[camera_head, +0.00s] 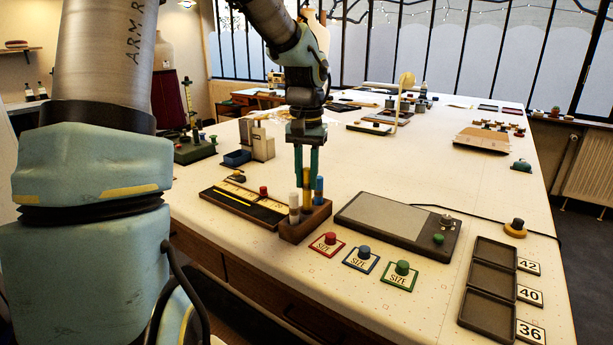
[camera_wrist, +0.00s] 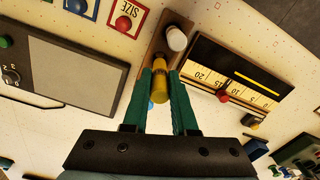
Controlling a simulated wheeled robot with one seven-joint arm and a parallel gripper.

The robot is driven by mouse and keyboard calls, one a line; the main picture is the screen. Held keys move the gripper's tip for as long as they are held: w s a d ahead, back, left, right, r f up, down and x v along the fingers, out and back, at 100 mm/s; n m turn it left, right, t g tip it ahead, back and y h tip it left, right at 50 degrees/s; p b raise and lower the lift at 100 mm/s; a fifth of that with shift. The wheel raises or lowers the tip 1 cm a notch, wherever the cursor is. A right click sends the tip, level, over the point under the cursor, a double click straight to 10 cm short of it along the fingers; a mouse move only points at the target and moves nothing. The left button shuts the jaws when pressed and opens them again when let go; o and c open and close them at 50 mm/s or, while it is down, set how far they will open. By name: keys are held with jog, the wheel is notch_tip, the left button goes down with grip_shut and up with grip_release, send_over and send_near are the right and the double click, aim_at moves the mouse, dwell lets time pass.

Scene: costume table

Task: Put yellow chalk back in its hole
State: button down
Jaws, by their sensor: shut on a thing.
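The yellow chalk (camera_head: 307,188) is upright between the green fingers of my gripper (camera_head: 307,182), over the brown wooden holder (camera_head: 305,228). In the wrist view my gripper (camera_wrist: 160,88) is shut on the yellow chalk (camera_wrist: 161,84), which points at the holder (camera_wrist: 155,45). I cannot tell whether its lower end is above its hole or inside it. The white chalk (camera_head: 294,201) stands at the near left of the holder and the blue chalk (camera_head: 319,186) at the right. In the wrist view the white chalk (camera_wrist: 176,39) is clear, while the blue chalk (camera_wrist: 150,105) is mostly hidden.
A black ruler box (camera_head: 240,207) with a red knob lies close left of the holder. A grey-screened panel (camera_head: 398,225) lies to the right. Red (camera_head: 327,243), blue (camera_head: 361,258) and green (camera_head: 401,273) size buttons sit in front. Three dark trays (camera_head: 487,284) are at right.

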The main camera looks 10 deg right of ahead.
aim_at(306, 206)
jog(key=shift+f+b, duration=1)
jog(key=shift+f, duration=0.85)
dwell(1.4)
jog(key=c, duration=0.6)
grip_release()
jog(key=shift+r+p, duration=3.1)
jog(key=shift+r, duration=0.45)
